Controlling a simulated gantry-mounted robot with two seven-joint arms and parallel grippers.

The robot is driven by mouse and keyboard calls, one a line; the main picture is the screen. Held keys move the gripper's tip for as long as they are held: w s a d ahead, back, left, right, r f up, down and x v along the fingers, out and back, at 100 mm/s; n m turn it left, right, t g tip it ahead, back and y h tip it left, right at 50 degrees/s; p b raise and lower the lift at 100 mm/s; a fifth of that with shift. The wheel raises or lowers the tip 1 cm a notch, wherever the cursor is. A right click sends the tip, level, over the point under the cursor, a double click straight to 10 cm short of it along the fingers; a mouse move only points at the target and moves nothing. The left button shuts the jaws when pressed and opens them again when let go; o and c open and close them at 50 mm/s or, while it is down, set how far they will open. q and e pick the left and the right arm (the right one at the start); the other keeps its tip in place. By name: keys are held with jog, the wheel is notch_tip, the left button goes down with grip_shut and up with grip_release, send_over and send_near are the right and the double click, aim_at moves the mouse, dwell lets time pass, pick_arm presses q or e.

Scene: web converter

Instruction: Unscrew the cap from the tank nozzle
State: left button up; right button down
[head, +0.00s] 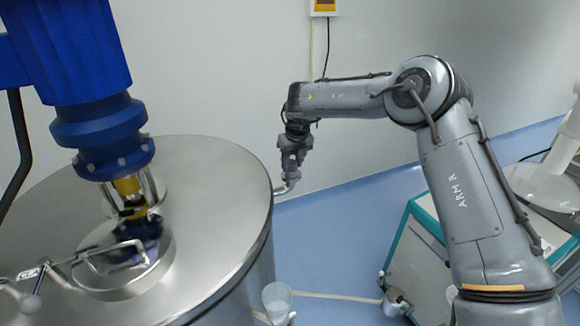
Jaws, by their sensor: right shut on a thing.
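The steel tank (215,185) fills the lower left of the head view. A short bent metal nozzle (284,189) sticks out at the right side of its rim. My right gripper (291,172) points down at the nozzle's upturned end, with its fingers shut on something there. The cap is not clearly visible; the fingers hide that spot, so I cannot tell its exact position on the nozzle. My left gripper is not in view.
A blue mixer drive (85,70) stands over the tank lid, above a round opening with a bent metal handle (130,258). A translucent cup-like container (277,298) is low beside the tank. A teal-edged cabinet (420,255) stands right, with blue floor between.

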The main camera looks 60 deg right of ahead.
jog(key=shift+r+n+p, duration=0.1)
jog(key=shift+n+p, duration=0.5)
jog(key=shift+n, duration=0.6)
jog(key=shift+d+n+y, duration=0.1)
jog(key=shift+n+y, duration=0.2)
jog(key=shift+n, duration=0.1)
jog(key=shift+n, duration=0.3)
jog(key=shift+s+n+p, duration=0.1)
jog(key=shift+n+p, duration=0.2)
jog(key=shift+p, duration=0.15)
jog(key=shift+d+n+y, duration=0.1)
jog(key=shift+n+y, duration=0.3)
jog(key=shift+n, duration=0.6)
jog(key=shift+n+p, duration=0.3)
jog(key=shift+n, duration=0.2)
